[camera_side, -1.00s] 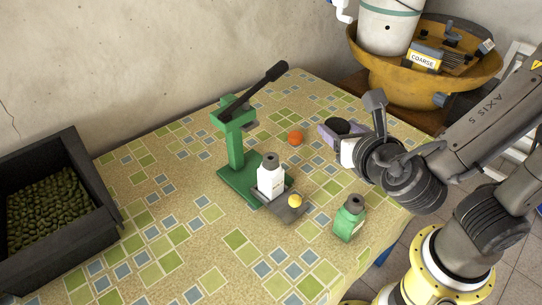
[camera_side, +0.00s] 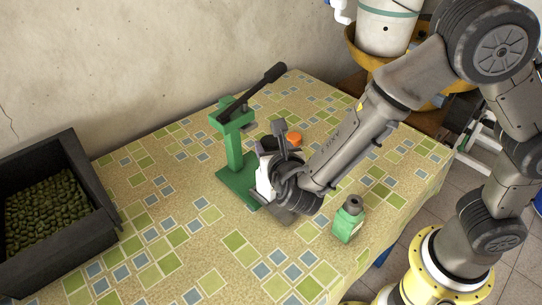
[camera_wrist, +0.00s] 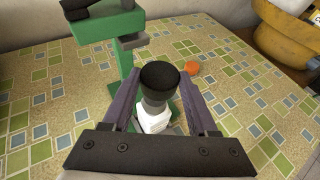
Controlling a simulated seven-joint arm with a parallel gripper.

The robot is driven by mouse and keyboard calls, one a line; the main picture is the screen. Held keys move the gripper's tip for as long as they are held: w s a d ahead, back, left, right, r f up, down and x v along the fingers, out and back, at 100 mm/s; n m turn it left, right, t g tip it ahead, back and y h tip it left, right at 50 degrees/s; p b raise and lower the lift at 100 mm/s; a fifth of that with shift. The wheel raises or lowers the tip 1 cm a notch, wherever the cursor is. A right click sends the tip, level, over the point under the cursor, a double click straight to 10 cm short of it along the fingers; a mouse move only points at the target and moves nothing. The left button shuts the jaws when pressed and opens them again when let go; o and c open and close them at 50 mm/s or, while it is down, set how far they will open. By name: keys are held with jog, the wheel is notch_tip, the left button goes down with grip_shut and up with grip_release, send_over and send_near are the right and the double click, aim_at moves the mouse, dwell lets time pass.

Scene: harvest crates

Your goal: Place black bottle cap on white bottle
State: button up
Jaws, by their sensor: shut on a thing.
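The black bottle cap (camera_wrist: 160,74) is between the purple fingers of my gripper (camera_wrist: 161,88), which is shut on it. In the wrist view the cap lines up over the grey neck (camera_wrist: 155,104) of the white bottle (camera_wrist: 154,122); I cannot tell whether it touches. In the side view the white bottle (camera_side: 262,180) stands upright at the green press (camera_side: 235,160), partly hidden by my gripper (camera_side: 269,150). The cap shows there as a dark patch at the bottle's top.
An orange round object (camera_side: 295,138) lies behind my gripper. A green bottle (camera_side: 348,220) with a grey neck stands at the right front. A dark crate (camera_side: 85,235) of green produce is at the left. The press's black lever (camera_side: 258,88) rises nearby. The front tabletop is clear.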

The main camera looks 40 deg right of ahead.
jog(key=shift+w+f, duration=0.2)
jog(key=shift+f, duration=1.55)
jog(key=shift+f, duration=0.45)
jog(key=o, duration=1.3)
